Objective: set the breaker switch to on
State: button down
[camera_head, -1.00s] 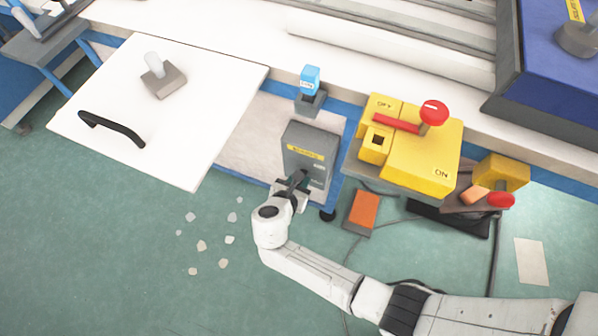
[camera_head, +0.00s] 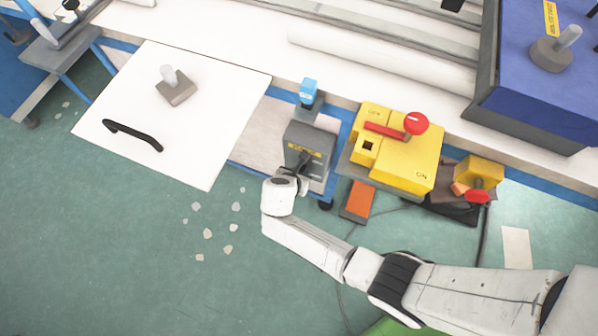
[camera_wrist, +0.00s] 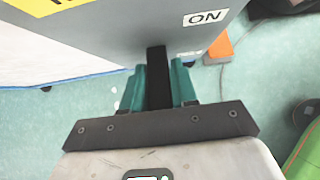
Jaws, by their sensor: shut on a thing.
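A grey box (camera_head: 310,138) with a yellow label stands by the blue frame in the head view. In the wrist view, its grey face (camera_wrist: 115,35) fills the upper part, with a white "ON" label (camera_wrist: 205,18) at upper right. A black lever (camera_wrist: 156,62) sticks out from it towards the camera. My gripper (camera_head: 301,172) is at the box's front. In the wrist view, its teal fingers (camera_wrist: 158,85) are shut on the lever, one on each side. I cannot tell exactly which setting the lever is at.
A yellow box (camera_head: 410,160) with a red lever and "OFF" and "ON" marks stands close on the right. An orange block (camera_head: 359,198) is on the floor beside the grey box. A white board (camera_head: 170,115) lies at left. Pale scraps (camera_head: 208,233) dot the open green floor.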

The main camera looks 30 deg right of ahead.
jog(key=c, duration=1)
grip_release()
jog(key=shift+o, duration=0.2)
jog(key=shift+r, duration=0.1)
jog(key=p+v, duration=0.2)
jog(key=v, duration=0.8)
jog(key=shift+s+a+r+p, duration=0.15)
jog(key=shift+s+r+p, duration=0.05)
jog(key=shift+p, duration=0.2)
